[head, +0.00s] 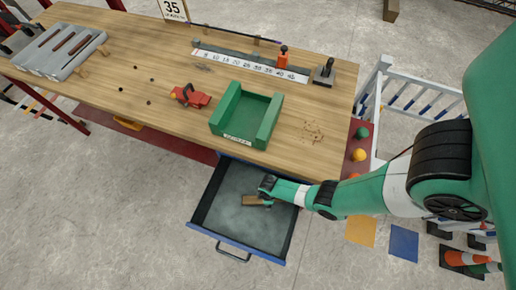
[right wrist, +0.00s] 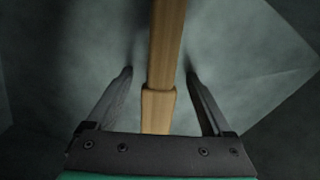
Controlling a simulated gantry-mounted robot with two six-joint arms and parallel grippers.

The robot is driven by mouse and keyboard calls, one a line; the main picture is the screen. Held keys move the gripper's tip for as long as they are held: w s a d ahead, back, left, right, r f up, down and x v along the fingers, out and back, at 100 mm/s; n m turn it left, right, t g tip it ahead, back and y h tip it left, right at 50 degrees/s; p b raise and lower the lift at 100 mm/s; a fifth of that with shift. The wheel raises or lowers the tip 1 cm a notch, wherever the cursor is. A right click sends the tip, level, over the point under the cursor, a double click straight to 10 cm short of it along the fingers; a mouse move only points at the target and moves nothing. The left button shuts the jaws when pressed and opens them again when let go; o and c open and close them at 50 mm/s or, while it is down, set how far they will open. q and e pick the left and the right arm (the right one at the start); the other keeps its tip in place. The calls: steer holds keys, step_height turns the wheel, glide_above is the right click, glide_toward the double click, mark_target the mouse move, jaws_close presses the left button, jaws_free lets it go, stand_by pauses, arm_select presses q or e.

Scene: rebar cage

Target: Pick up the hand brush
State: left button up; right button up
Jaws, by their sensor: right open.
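The hand brush (head: 253,200) lies in the open drawer. Only a short tan wooden part of it shows beside my gripper in the head view; I cannot make out bristles. In the right wrist view its wooden handle (right wrist: 166,45) runs from the top edge down between my fingers, with a thicker part nearer the palm. My right gripper (head: 264,193) is inside the drawer over the brush. In the right wrist view the gripper (right wrist: 160,73) is open, one finger on each side of the handle, with gaps on both sides. My left gripper is not in view.
The blue-edged drawer (head: 207,234) is pulled out below the wooden workbench (head: 185,130), its walls around my gripper. A green tray (head: 229,107) stands above it near the bench edge. Crumbs (head: 313,132) lie to its right. The drawer floor is otherwise clear.

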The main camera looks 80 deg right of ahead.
steer(key=shift+r, duration=0.15)
steer(key=shift+c, duration=0.3)
jaws_close()
steer(key=shift+r+p, duration=0.55)
steer(key=shift+p, duration=0.1)
steer(key=shift+a+r, duration=0.15)
steer(key=shift+a, duration=0.05)
steer(key=a, duration=0.2)
steer(key=shift+w+a, duration=0.15)
steer(key=shift+a, duration=0.15)
steer(key=shift+a+r+p, duration=0.6)
steer(key=shift+r+p, duration=0.05)
steer(key=shift+p, duration=0.3)
step_height(320, 180, up, 12)
steer(key=p, duration=1.2)
steer(key=shift+d+r, duration=0.15)
